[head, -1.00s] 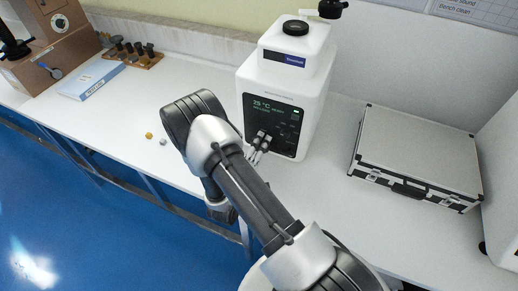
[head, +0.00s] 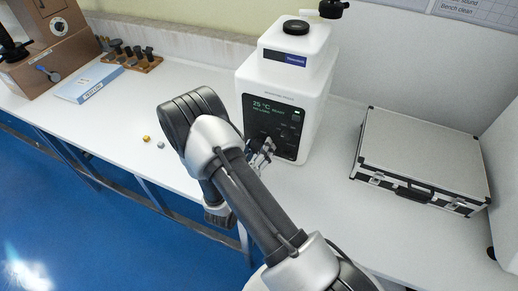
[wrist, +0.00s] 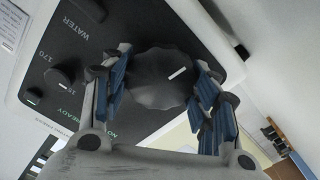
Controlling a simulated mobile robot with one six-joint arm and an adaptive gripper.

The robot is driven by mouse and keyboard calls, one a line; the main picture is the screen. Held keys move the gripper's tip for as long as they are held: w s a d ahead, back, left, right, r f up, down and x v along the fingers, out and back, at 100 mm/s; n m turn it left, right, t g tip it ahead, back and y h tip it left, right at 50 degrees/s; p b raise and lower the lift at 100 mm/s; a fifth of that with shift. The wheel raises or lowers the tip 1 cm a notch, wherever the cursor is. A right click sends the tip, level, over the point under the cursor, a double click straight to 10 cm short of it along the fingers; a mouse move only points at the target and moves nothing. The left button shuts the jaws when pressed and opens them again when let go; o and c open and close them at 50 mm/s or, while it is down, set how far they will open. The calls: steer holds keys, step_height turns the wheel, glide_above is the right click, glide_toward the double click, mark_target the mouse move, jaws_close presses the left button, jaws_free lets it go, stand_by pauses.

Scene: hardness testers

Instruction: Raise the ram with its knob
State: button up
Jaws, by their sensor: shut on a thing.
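A white machine (head: 285,75) with a black front panel stands on the bench in the head view. A dark knob with scalloped sides and a white line (wrist: 160,92) is on this panel, in the middle of the wrist view. My gripper (wrist: 163,65) is shut on the knob, with one blue-padded finger on each side of it. In the head view my gripper (head: 262,150) is at the panel, and it and my arm hide part of the panel's lower left. I cannot make out a ram in either view.
A silver case with black edges (head: 420,160) stands to the right. A brown device (head: 40,50), a rack of dark pieces (head: 135,58) and a blue-white box (head: 88,82) are at the left. Two small pieces, one yellow (head: 146,138), lie on the bench nearby.

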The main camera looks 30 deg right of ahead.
stand_by(0.3)
steer(key=o, duration=1.1)
steer(key=shift+c, duration=0.2)
steer(key=v, duration=1.2)
